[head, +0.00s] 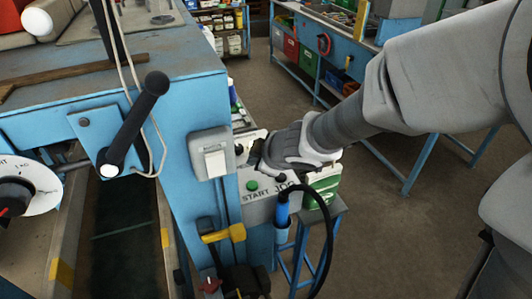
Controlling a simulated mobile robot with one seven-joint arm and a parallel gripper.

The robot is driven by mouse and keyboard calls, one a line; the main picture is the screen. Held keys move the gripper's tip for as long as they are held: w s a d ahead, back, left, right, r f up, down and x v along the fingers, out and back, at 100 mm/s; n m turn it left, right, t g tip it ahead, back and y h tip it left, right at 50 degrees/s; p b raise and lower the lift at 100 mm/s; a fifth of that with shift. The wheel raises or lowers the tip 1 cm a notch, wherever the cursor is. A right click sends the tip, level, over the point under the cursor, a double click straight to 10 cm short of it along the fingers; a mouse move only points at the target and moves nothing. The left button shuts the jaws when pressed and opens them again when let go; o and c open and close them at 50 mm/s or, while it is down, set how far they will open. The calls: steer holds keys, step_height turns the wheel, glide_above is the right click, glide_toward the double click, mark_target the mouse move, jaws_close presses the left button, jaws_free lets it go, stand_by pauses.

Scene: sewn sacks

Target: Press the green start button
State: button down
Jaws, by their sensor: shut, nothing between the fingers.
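The green start button (252,186) sits on a pale control box (259,204) fixed to the side of the blue machine. The box is lettered START under the green button and JOG to its right. A dark button (281,178) is above JOG. My gripper (257,160) is shut and empty, just above the green button in the picture. I see no contact with the button, but the exact gap cannot be told. My gripper and wrist hide part of the box's upper edge.
A white switch (214,161) is on the machine corner left of the box. A black-handled lever (135,122) stands out further left. A blue cylinder with a black cable (282,216) is below the box. A small blue stand (325,216) is at the right. Open floor lies beyond.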

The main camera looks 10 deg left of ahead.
mark_target(256, 187)
steer(key=shift+f+b, duration=2.2)
steer(key=shift+f, duration=0.5)
steer(key=shift+f, duration=0.15)
steer(key=shift+f+b, duration=0.25)
steer(key=shift+b, duration=0.1)
steer(key=shift+f+b, duration=0.4)
steer(key=shift+f, duration=0.1)
steer(key=shift+r, duration=0.1)
stand_by(0.4)
steer(key=shift+r+p, duration=0.8)
steer(key=shift+p, duration=0.15)
steer(key=shift+r, duration=0.1)
step_height(256, 187, up, 5)
steer(key=p, duration=0.5)
stand_by(2.0)
